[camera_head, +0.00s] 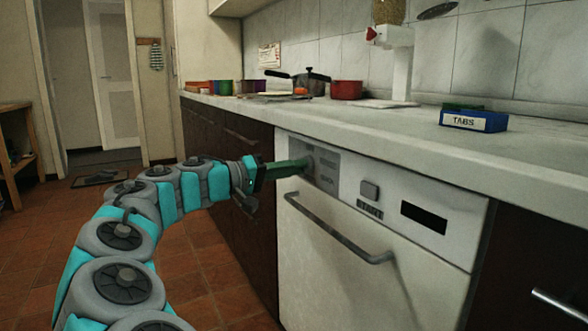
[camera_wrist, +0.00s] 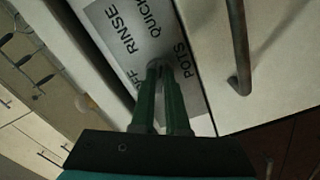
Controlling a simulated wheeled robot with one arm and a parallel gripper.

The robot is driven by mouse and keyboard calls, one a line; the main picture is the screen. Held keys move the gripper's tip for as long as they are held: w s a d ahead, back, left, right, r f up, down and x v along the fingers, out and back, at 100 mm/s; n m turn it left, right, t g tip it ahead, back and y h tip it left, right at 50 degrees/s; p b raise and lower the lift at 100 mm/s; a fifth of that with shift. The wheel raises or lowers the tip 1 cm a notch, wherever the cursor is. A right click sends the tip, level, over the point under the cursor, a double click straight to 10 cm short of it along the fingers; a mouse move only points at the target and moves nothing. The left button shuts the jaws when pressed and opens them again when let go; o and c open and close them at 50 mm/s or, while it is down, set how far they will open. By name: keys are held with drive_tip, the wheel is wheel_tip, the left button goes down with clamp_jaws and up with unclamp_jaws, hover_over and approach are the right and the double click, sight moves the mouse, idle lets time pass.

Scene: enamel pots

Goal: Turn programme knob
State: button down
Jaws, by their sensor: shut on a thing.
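The programme knob (camera_head: 309,162) is a small grey knob on the dial panel at the left end of the white dishwasher (camera_head: 345,250). My gripper (camera_head: 302,166) reaches it from the left with its green fingers shut on it. In the wrist view, the two fingers (camera_wrist: 161,72) close around the knob and hide most of it. The grey dial panel (camera_wrist: 118,28) there reads RINSE, QUICK and POTS, with a partly covered OFF. I cannot tell which word the knob points at.
A START button (camera_head: 369,190) and a dark display (camera_head: 424,217) sit right of the dial. The door handle (camera_head: 335,232) sticks out below. The worktop above holds a blue TABS box (camera_head: 473,121), a red pot (camera_head: 346,90) and a dark pan (camera_head: 312,84). The tiled floor at left is open.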

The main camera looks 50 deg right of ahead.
drive_tip(key=c, duration=0.9)
unclamp_jaws()
drive_tip(key=p+v, duration=0.1)
drive_tip(key=v, duration=0.7)
drive_tip(key=shift+s, duration=0.1)
